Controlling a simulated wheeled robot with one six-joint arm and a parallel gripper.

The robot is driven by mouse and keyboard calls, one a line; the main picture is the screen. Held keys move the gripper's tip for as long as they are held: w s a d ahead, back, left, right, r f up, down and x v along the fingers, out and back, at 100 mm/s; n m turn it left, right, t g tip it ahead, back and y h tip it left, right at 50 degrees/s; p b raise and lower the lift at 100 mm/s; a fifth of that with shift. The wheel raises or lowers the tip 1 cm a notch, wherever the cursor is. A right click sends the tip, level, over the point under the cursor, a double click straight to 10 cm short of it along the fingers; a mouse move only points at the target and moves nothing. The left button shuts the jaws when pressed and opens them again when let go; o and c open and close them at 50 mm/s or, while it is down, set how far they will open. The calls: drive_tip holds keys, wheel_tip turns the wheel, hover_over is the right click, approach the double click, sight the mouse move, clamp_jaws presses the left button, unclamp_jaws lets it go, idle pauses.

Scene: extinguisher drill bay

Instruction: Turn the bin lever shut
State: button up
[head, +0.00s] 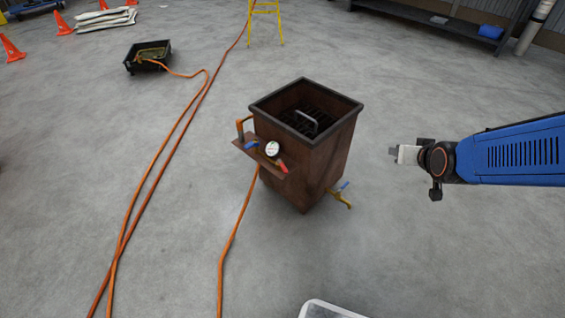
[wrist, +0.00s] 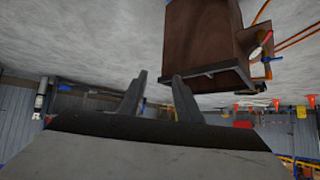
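A rusty brown square bin (head: 325,165) with a dark rim stands on the floor in the middle of the head view. A shelf on its left side carries a round gauge (head: 271,148) and a valve handle with a red end (head: 284,169). A brass tap with a blue lever (head: 344,186) sticks out low on the right side. My gripper (head: 393,152) is to the right of the bin, apart from it, pointing left. In the wrist view, which is upside down, the fingers (wrist: 159,85) are apart and empty, with the bin (wrist: 203,35) beyond them. The tap is not visible there.
Orange hoses (head: 150,190) run along the floor left of the bin. A black tray (head: 148,56) stands back left and a yellow stand (head: 266,22) at the back. A pale-edged box (head: 328,309) shows at the bottom. Floor between bin and gripper is clear.

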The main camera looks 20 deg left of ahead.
drive_tip(key=w+a+f+n+t+y, duration=0.15)
drive_tip(key=w+a+f, duration=0.25)
drive_tip(key=a+f, duration=0.5)
drive_tip(key=n+t+y, duration=0.2)
drive_tip(key=n+y, duration=0.2)
drive_tip(key=y, duration=0.4)
approach(284, 168)
drive_tip(key=x, duration=1.3)
drive_tip(key=shift+w+a+f, duration=0.15)
drive_tip(key=shift+w+a, duration=0.1)
drive_tip(key=shift+w, duration=0.1)
drive_tip(key=shift+c, duration=0.3)
clamp_jaws()
